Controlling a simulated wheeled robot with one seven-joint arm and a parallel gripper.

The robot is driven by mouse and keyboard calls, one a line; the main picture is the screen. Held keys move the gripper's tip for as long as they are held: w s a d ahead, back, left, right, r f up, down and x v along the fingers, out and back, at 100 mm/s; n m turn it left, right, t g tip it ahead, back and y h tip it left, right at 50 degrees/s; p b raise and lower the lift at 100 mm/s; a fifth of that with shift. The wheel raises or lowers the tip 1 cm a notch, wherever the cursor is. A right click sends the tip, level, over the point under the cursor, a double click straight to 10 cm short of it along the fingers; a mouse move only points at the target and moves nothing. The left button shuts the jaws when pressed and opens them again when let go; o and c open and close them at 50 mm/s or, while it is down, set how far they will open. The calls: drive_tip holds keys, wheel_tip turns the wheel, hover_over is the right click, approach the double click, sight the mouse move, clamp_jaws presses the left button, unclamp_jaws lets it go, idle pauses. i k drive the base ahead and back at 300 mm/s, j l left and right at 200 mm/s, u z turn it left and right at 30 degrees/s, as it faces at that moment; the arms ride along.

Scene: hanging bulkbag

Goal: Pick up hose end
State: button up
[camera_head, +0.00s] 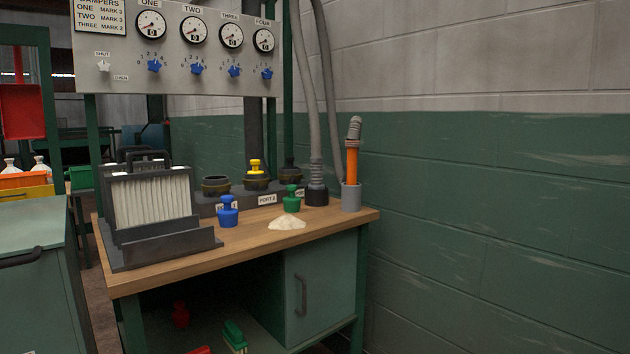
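Two grey hoses hang down at the back right of the wooden bench. One hose (307,105) runs down to a ribbed dark hose end (317,177), which stands upright in or on a black base (316,197) at the bench's back. An orange tube (352,162) with a grey ribbed top (355,127) stands upright in a grey cup (351,198) to its right. The second hose (327,75) passes behind this tube, and I cannot tell where it ends. My gripper is not in view.
A pleated filter (150,201) in a black frame stands on the bench (160,277) at left. A blue plug (228,212), a green plug (291,199) and a pale powder heap (287,223) lie nearer. Ports line the back. A green wall (480,220) bounds the right.

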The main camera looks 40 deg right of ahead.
sight(316, 178)
drive_tip(key=z, duration=0.75)
